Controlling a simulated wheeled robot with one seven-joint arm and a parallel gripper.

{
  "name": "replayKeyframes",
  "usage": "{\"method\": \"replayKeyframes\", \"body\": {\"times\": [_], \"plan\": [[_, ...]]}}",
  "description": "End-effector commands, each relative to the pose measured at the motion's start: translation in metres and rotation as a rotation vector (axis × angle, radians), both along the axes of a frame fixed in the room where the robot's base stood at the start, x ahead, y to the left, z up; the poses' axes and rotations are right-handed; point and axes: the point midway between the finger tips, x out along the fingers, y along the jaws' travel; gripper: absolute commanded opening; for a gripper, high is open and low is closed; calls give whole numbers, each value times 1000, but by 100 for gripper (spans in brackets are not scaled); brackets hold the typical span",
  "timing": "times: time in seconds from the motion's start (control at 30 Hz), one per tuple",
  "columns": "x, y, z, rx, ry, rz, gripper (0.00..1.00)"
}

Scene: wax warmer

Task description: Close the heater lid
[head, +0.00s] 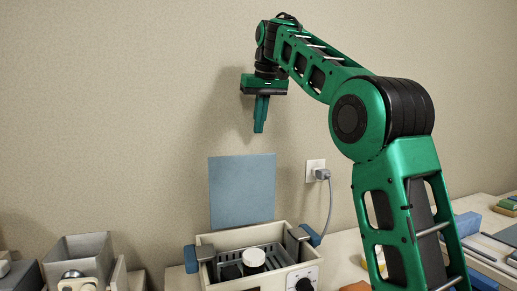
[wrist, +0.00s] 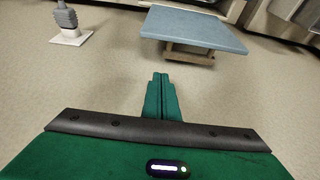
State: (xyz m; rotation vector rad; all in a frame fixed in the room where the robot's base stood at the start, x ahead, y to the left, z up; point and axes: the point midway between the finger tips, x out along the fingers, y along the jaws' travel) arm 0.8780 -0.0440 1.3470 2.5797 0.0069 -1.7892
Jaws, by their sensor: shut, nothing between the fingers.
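The heater (head: 285,271) is a cream box with blue side handles and a dark grille inside, at the bottom of the head view. A round white-topped piece (head: 254,258) sits in it. Its lid (head: 242,190) is a flat blue-grey panel, raised upright at the back against the wall. The lid also shows in the wrist view (wrist: 193,28) at the top. My gripper (head: 259,131) is green, points down and is well above the lid's top edge, apart from it. In the wrist view my gripper (wrist: 161,76) has its fingers together with nothing between them.
A wall outlet with a plug (head: 321,174) and cord is right of the lid. Grey open bins (head: 83,254) stand at the left. Blocks and trays (head: 467,223) lie on the table at the right. The wall is close behind; the air around my gripper is clear.

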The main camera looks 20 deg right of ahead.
Motion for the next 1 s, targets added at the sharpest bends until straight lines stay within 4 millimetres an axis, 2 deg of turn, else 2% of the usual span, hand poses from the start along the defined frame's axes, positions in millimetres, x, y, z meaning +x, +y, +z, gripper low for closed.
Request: {"method": "replayKeyframes", "body": {"times": [0.1,0.37,0.5,0.63,1.0], "plan": [[7,-3,-23,0,5,-4,0],[24,-6,-68,-1,4,-7,0],[3,-6,-64,0,-2,-8,0],[-8,-6,-65,0,0,-8,0],[-17,-6,-65,-1,0,-7,0]]}}
